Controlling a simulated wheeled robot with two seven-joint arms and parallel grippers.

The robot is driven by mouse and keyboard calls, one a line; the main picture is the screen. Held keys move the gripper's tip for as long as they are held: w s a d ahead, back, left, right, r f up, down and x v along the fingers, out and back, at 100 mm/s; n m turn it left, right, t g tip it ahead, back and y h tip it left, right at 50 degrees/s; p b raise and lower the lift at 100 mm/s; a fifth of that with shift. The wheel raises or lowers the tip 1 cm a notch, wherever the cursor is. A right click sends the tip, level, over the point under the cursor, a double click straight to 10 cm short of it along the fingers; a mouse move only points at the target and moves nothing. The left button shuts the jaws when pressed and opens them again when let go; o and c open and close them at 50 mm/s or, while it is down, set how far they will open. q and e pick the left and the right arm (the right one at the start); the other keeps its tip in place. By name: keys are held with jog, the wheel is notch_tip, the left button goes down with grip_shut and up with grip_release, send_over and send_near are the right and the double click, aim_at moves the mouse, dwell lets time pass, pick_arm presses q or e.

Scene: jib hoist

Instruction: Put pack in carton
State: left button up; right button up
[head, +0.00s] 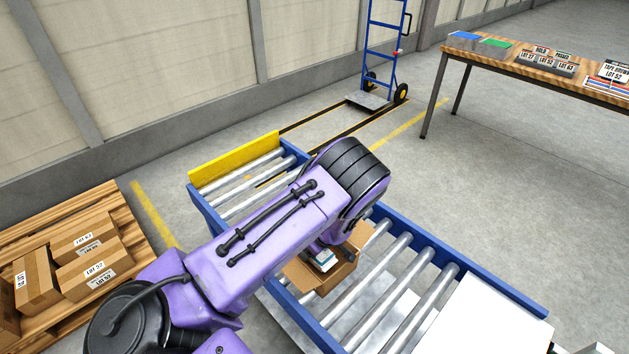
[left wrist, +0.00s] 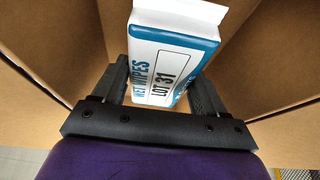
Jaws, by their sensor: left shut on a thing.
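The pack is a white and blue wet wipes pack (left wrist: 172,58) marked LOT 31, seen in the left wrist view. My left gripper (left wrist: 160,85) is shut on it, with a black finger on each side. Brown cardboard walls of the carton (left wrist: 60,40) surround the pack and fingers in that view. In the head view the open carton (head: 345,272) stands on the roller conveyor, and a small part of the pack (head: 325,257) shows at it. My left arm hides much of the carton and the gripper. Whether the pack touches the carton floor cannot be told. My right gripper is not in view.
The roller conveyor (head: 425,250) has blue rails and a yellow end stop (head: 234,158). A pallet (head: 110,205) with several closed cartons is at left. A blue hand truck (head: 383,50) and a table (head: 530,62) with labelled items stand behind. A white surface (head: 495,318) adjoins the conveyor at right.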

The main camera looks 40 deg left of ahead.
pick_arm(q)
jog(key=o, duration=1.1)
jog(key=shift+r, duration=0.25)
jog(key=shift+r+p, duration=0.8)
jog(key=shift+p, duration=0.15)
jog(key=v, duration=1.1)
jog(key=shift+d+r+b, duration=0.1)
jog(key=shift+d+b, duration=0.1)
jog(key=shift+b, duration=0.2)
